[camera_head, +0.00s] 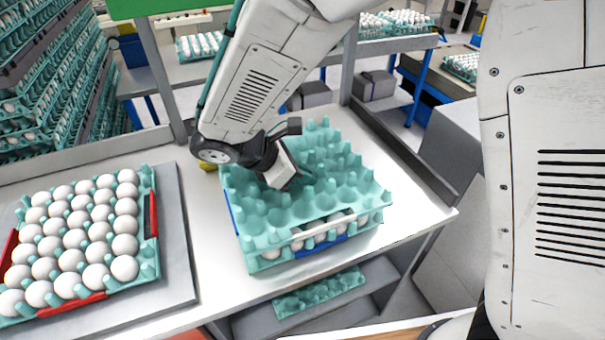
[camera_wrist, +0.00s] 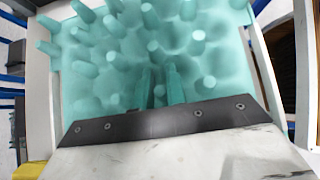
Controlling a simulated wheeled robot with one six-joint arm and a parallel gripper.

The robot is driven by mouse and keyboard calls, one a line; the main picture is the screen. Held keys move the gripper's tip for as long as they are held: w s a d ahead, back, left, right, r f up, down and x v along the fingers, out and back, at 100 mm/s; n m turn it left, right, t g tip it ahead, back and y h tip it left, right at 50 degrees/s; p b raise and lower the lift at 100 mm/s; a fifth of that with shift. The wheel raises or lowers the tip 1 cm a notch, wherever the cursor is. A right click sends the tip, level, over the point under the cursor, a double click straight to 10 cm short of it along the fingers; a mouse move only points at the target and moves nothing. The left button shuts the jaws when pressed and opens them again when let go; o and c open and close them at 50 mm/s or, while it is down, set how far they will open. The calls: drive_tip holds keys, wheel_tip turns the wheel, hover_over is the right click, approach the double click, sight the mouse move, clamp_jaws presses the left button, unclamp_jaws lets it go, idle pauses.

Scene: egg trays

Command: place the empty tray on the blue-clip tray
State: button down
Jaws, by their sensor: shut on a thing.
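The empty teal tray (camera_head: 338,174) is right over the blue-clip tray (camera_head: 372,222), roughly lined up with it. Eggs show in the gap between the two at the front, and blue clips show at the left side and front. I cannot tell whether the upper tray rests fully on the lower one. My gripper (camera_head: 297,180) is shut on the empty tray near its middle; the fingertips are partly hidden among its posts. In the wrist view the empty tray (camera_wrist: 110,60) fills most of the picture, with my gripper (camera_wrist: 160,88) down between its posts.
A tray of white eggs with red clips (camera_head: 153,215) sits on a grey plate (camera_head: 178,235) at the left. Another teal tray (camera_head: 318,292) lies on a shelf below the table. The white table (camera_head: 415,205) is clear at the right. Stacked egg trays (camera_head: 60,90) stand at back left.

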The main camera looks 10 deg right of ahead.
drive_tip(key=shift+f, duration=0.35)
drive_tip(key=shift+f, duration=0.2)
drive_tip(key=c, duration=1.4)
unclamp_jaws()
drive_tip(key=shift+c, duration=0.2)
drive_tip(key=shift+r, duration=0.2)
drive_tip(key=v, duration=1.2)
